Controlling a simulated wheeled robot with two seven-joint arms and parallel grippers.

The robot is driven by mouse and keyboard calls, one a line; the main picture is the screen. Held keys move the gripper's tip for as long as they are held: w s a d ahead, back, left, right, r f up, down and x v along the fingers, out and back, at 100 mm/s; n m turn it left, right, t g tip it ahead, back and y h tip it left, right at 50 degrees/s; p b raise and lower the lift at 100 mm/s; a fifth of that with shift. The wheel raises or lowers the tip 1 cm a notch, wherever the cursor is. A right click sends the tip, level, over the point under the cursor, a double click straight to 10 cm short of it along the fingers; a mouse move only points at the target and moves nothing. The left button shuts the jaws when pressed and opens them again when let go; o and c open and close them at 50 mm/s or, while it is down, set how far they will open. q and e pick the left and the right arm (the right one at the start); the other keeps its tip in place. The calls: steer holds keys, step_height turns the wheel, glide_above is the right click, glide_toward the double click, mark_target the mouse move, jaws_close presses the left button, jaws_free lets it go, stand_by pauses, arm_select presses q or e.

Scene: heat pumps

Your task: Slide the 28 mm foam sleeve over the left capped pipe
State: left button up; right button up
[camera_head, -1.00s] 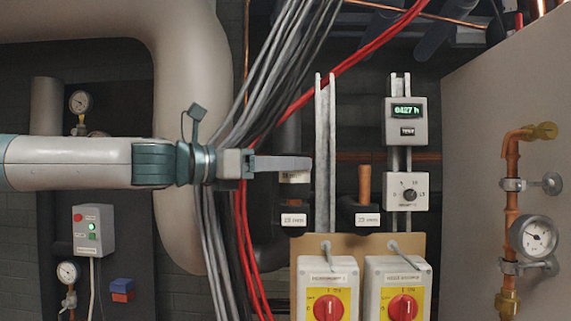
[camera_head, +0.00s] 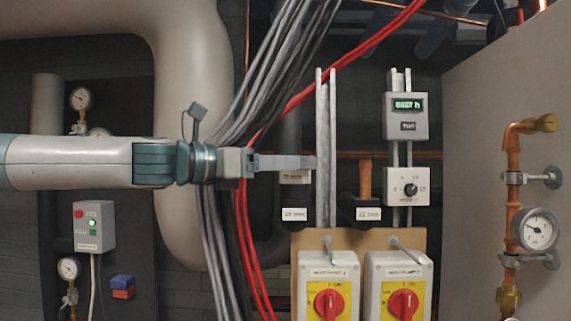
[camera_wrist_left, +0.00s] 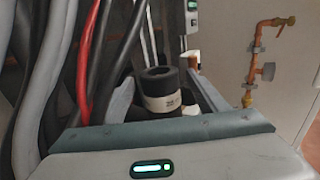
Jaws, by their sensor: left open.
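The black foam sleeve (camera_head: 293,195) with a white label stands upright above the left labelled black stub (camera_head: 294,214). The sleeve also shows in the wrist view (camera_wrist_left: 159,84), with its dark open top facing up. No copper shows between sleeve and stub, and the left capped pipe is hidden. How far the sleeve is down over it I cannot tell. My left gripper (camera_head: 305,163) is level at the sleeve's upper part. Its fingers stand open on both sides of the sleeve in the wrist view. My right gripper is not in view.
A bare copper pipe (camera_head: 365,178) stands on the right black stub (camera_head: 368,213). Grey rails (camera_head: 325,150) rise just right of my left gripper. Grey and red cables (camera_head: 243,220) run close by. Two switch boxes (camera_head: 328,285) sit below.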

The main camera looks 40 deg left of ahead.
arm_select(q)
steer(key=shift+s, duration=0.2)
steer(key=b+v, duration=0.7)
steer(key=v, duration=1)
stand_by(0.9)
